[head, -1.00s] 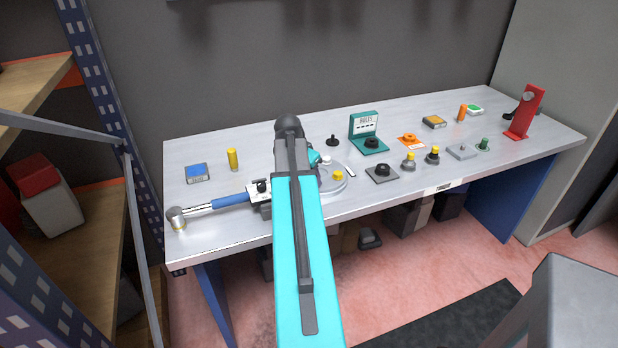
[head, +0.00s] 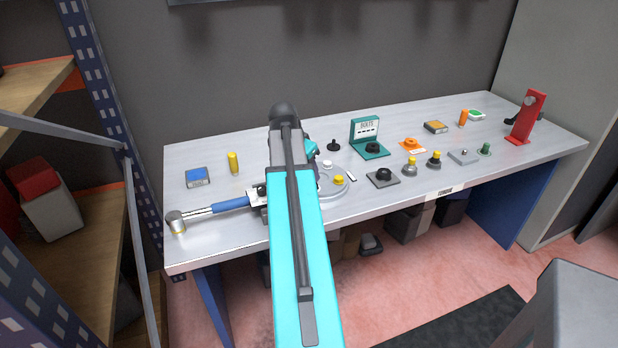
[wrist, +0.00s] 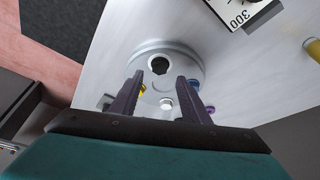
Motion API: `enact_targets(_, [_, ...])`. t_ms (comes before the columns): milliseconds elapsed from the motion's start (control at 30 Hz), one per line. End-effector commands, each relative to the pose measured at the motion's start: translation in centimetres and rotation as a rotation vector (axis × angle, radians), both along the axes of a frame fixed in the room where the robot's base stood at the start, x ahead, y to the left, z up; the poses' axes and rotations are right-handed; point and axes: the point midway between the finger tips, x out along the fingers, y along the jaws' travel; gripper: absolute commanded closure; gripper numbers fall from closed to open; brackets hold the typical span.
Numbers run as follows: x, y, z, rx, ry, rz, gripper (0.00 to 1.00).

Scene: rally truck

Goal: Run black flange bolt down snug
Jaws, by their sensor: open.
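A round grey plate (wrist: 150,50) lies on the bench. It also shows in the head view (head: 333,193), partly behind my arm. In the wrist view a dark round piece (wrist: 158,65), which looks like the black flange bolt, sits on the plate. I cannot tell how deep it is seated. My gripper (wrist: 160,79) is open, with its two dark fingers pointing toward the plate on either side below that piece, and nothing between the tips. A silver bolt (wrist: 166,103) and a yellow bolt (head: 339,180) are also on the plate. In the head view my arm hides the gripper fingers and the dark piece.
A blue-handled torque wrench (head: 230,204) lies left of the plate.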

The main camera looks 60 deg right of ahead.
Motion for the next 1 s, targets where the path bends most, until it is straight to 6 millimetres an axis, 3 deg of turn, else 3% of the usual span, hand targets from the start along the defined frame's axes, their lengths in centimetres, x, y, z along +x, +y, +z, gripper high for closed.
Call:
enact_targets(600, [0.4, 2.5, 6.1, 0.0, -0.001, 0.002, 0.58])
enact_targets(1000, [0.5, 3.0, 7.3, 0.002, -0.001, 0.001, 0.58])
